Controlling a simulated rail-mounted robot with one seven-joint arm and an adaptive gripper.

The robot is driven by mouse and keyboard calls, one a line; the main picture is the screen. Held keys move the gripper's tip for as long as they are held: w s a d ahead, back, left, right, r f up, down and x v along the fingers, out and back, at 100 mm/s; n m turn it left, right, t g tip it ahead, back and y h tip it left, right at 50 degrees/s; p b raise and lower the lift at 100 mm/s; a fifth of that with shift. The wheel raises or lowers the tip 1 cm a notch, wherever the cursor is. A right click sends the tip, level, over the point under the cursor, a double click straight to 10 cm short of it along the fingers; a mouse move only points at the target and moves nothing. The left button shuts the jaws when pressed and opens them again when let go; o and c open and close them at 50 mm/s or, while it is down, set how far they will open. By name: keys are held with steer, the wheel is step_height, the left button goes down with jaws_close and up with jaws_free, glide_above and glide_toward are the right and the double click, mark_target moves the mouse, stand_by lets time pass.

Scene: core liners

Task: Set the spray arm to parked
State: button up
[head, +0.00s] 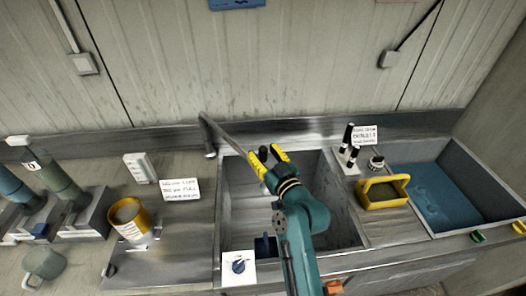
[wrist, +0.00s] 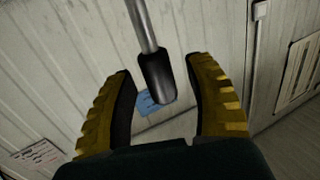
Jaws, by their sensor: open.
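The spray arm (head: 227,137) is a thin metal bar that runs from a post at the sink's back left edge towards my gripper. In the wrist view its rod (wrist: 143,25) comes down from the top and ends in a black grip (wrist: 157,77). My gripper (head: 267,155) is over the back part of the sink, its yellow fingers open. In the wrist view the black grip shows between the two fingers (wrist: 160,90), with a visible gap on each side. I cannot tell how deep it sits between them. My arm hides part of the sink.
The steel sink (head: 236,200) lies below my gripper. A blue knob (head: 239,266) is on its front left. Right of it stand black markers (head: 347,137), a yellow-handled carrier (head: 383,193) and a blue-floored basin (head: 450,192). A yellow cup (head: 127,232) stands left.

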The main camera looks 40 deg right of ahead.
steer(key=shift+w, duration=0.2)
steer(key=shift+c, duration=0.5)
jaws_close()
steer(key=shift+a, duration=0.1)
